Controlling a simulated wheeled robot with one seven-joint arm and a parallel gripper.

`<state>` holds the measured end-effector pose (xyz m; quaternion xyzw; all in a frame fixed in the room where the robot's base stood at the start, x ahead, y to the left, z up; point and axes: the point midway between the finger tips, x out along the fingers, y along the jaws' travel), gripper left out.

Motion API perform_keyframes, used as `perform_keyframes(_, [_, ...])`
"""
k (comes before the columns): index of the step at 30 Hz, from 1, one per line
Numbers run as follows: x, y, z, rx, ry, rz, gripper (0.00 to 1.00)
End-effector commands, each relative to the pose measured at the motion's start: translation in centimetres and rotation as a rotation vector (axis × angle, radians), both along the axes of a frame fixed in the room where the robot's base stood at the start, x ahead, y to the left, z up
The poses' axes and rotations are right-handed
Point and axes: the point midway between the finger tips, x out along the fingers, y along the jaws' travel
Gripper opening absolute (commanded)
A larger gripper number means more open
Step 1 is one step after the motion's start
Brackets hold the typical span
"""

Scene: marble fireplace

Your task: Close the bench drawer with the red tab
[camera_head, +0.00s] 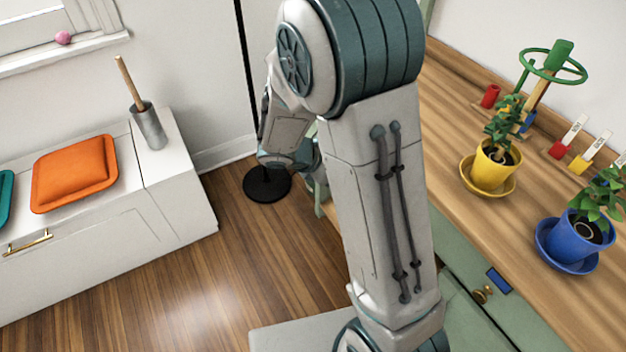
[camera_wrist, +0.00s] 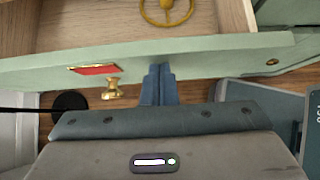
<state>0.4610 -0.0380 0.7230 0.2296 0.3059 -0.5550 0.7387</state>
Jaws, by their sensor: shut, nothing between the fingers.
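The bench drawer with the red tab (camera_wrist: 95,69) stands open in the wrist view. Its pale green front (camera_wrist: 215,55) runs across the picture, with a brass knob (camera_wrist: 113,90) below the tab. The drawer's wooden inside shows beyond the front. My gripper (camera_wrist: 158,72) is shut and empty, its fingertips at the outer face of the drawer front, right of the knob. I cannot tell whether they touch it. In the head view my arm hides most of this drawer and the gripper.
A yellow wheel-shaped thing (camera_wrist: 168,12) lies in the drawer. The wooden bench top (camera_head: 455,215) holds a yellow pot (camera_head: 494,168) and a blue pot (camera_head: 578,240). A blue-tabbed drawer (camera_head: 499,281) sits below. A black round base (camera_head: 267,185) stands on the floor, which is clear toward the white bench (camera_head: 165,195).

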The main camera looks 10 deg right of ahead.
Motion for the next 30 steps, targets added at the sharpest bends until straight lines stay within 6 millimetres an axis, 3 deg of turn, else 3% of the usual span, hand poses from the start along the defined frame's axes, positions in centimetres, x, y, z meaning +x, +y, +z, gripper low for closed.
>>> perform_keyframes(6, [1.1,-4.0,0.0,-0.001,0.000,-0.003,0.00])
perform_keyframes(12, [1.7,-5.9,0.0,0.000,0.000,-0.003,0.00])
perform_keyframes(30, [1.9,-6.4,0.0,0.000,-0.001,-0.002,0.00])
